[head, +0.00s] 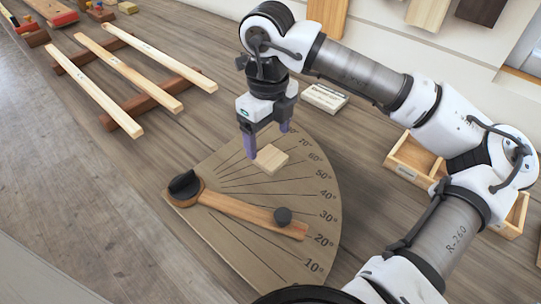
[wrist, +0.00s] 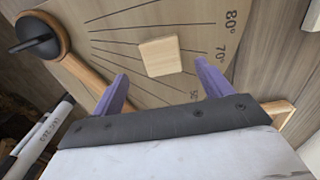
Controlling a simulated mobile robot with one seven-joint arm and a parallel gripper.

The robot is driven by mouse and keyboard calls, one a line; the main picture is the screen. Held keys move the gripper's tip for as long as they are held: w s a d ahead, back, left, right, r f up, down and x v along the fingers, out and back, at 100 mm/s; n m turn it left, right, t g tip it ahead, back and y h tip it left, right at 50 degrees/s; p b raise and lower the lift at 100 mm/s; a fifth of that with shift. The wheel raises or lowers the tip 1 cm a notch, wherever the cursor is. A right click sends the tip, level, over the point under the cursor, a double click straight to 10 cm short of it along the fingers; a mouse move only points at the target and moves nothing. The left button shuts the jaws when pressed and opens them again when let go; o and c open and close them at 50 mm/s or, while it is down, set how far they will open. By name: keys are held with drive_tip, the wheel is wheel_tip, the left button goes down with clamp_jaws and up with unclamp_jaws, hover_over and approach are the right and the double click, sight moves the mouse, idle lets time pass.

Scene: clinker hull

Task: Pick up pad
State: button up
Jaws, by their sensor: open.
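The pad (head: 271,158) is a small, pale square wooden block. It lies on the angle board (head: 235,255), near the 50° to 70° marks. It also shows in the wrist view (wrist: 160,56), just beyond my fingertips and between their lines. My gripper (head: 268,142) hangs pointing down over the board, with purple fingers apart. In the wrist view my gripper (wrist: 162,78) is open and empty, and the pad appears clear of both fingers. In the head view the left fingertip is close to the pad's upper left edge; I cannot tell whether they touch.
A wooden pointer arm (head: 255,215) with a dark pivot and knob lies across the board. Long wooden strips (head: 128,72) rest on two bars at the upper left. A small labelled block (head: 324,98) and a wooden tray (head: 415,160) stand to the right.

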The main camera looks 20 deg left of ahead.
sight(272, 158)
drive_tip(key=shift+d+f+p, duration=0.2)
drive_tip(key=shift+f+p, duration=0.3)
drive_tip(key=shift+f, duration=0.9)
drive_tip(key=shift+d+f+p, duration=0.2)
drive_tip(key=shift+f+p, duration=0.3)
drive_tip(key=shift+f, duration=0.85)
drive_tip(key=c, duration=1.1)
drive_tip(key=shift+o, duration=0.2)
